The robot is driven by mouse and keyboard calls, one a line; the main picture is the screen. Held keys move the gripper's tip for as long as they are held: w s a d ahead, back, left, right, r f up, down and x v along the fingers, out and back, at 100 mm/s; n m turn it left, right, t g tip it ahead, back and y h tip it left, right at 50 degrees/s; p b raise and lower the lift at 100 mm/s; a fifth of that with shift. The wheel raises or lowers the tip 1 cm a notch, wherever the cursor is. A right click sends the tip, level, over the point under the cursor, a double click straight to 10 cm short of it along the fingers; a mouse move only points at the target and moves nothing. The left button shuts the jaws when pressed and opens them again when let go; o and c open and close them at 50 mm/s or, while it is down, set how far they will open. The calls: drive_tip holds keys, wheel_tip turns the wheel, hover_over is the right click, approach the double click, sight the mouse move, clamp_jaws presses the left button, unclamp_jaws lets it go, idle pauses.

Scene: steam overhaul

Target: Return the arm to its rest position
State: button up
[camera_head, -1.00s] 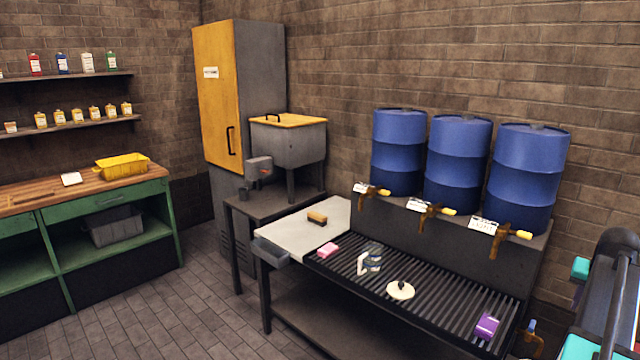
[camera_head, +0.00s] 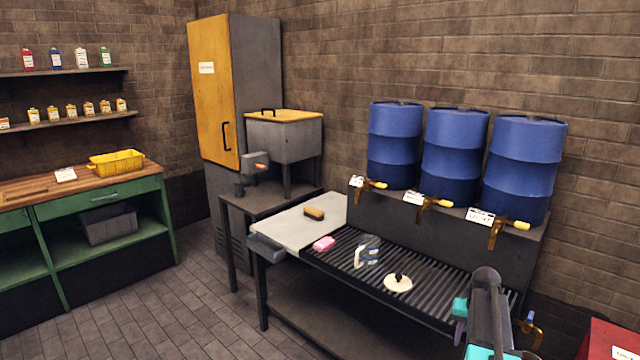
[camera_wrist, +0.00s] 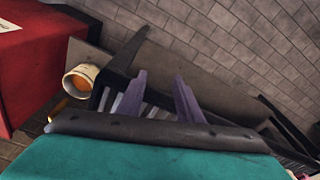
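My gripper (camera_wrist: 160,80) is open in the wrist view, with its two purple-grey fingers apart and nothing between them. Beyond the fingers are a dark slatted surface and a dark frame edge. In the head view my arm with its teal parts stands at the lower right, in front of the right end of the slatted drain bench (camera_head: 340,240). The fingertips are hard to make out there.
Blue drums (camera_head: 455,155) with taps stand behind. A red box (camera_head: 612,340) is at lower right; it also shows in the wrist view (camera_wrist: 35,65), near a pale cup (camera_wrist: 80,80).

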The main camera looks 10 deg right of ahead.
drive_tip(key=s+a+f+n+g+y+b, duration=0.15)
drive_tip(key=s+a+f, duration=0.25)
drive_tip(key=a+f, duration=1)
drive_tip(key=s+a+f+n+g+b, duration=0.2)
drive_tip(key=s+a+f+n, duration=0.15)
drive_tip(key=a+f, duration=1.1)
drive_tip(key=s+a+f+g+b, duration=0.1)
drive_tip(key=s+a+f, duration=0.2)
drive_tip(key=s, duration=0.5)
drive_tip(key=s+a+f+n+g, duration=0.1)
drive_tip(key=s+a+f, duration=0.3)
drive_tip(key=s+a, duration=0.2)
drive_tip(key=s+a+f+n+g+b, duration=0.1)
drive_tip(key=s+a+f, duration=0.2)
drive_tip(key=s, duration=0.7)
drive_tip(key=shift+a+f+h+b, duration=0.15)
drive_tip(key=shift+a+h+b, duration=0.25)
drive_tip(key=shift+a, duration=0.7)
